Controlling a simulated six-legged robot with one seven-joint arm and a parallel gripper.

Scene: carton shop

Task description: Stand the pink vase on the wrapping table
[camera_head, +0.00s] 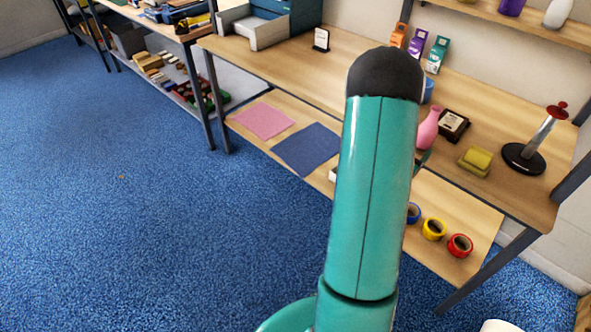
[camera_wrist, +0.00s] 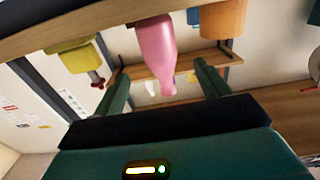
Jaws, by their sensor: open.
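The pink vase (camera_head: 428,127) stands upright on the wooden table (camera_head: 500,190), just right of my arm, which hides part of it in the head view. In the wrist view the picture is turned over, and the vase (camera_wrist: 157,48) hangs from the table edge (camera_wrist: 70,24) at the top. My gripper (camera_wrist: 160,70) is open, with one finger to each side of the vase in the picture. The vase looks beyond the fingertips, and I see no contact. In the head view my gripper is almost wholly hidden behind my arm.
A black card holder (camera_head: 453,126), a yellow block (camera_head: 475,160) and a black-based stand with a red knob (camera_head: 524,157) are right of the vase. Small boxes (camera_head: 437,54) stand behind. Tape rolls (camera_head: 433,229) and paper sheets (camera_head: 308,149) lie on the lower shelf. Blue floor is clear at left.

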